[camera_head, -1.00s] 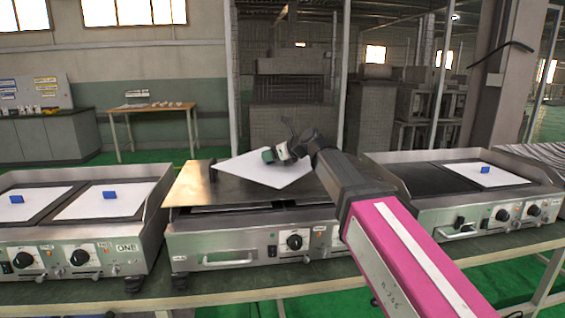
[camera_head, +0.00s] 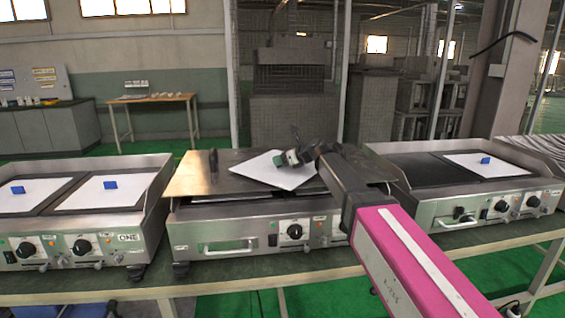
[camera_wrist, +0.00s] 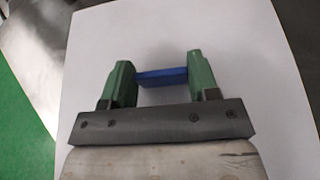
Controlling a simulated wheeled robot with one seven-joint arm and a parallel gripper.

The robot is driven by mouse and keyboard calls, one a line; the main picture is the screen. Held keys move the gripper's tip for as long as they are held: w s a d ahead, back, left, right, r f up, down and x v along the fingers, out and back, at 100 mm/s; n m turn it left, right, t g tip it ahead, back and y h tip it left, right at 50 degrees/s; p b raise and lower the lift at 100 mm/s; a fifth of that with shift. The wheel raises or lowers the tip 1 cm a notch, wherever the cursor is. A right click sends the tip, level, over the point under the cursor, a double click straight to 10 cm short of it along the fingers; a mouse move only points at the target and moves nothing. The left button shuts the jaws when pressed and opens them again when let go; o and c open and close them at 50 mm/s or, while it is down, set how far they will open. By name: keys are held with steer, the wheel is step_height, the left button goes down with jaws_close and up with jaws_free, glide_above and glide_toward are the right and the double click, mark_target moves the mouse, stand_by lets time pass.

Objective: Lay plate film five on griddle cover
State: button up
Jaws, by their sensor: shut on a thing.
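My gripper (camera_wrist: 148,80) has green fingers closed on the blue tab (camera_wrist: 162,77) of a white plate film (camera_wrist: 240,65). In the head view the film (camera_head: 262,172) is over the metal griddle cover (camera_head: 205,183) of the middle griddle, turned at an angle to it. I cannot tell whether the film touches the cover. My gripper (camera_head: 283,160) covers its tab in that view. The cover's dark upright handle (camera_head: 213,165) stands at its left, apart from the film.
The left griddle (camera_head: 90,225) bears two white films with blue tabs (camera_head: 17,190). The right griddle (camera_head: 470,200) bears one film (camera_head: 488,165) on its right half; its left half is bare and dark. The griddles stand on a long bench with a front edge.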

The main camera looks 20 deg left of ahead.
steer(key=shift+f, duration=0.55)
steer(key=o, duration=0.9)
steer(key=shift+f, duration=0.1)
steer(key=shift+o, duration=0.2)
step_height(320, 180, up, 5)
glide_above(306, 173)
steer(key=shift+f, duration=0.1)
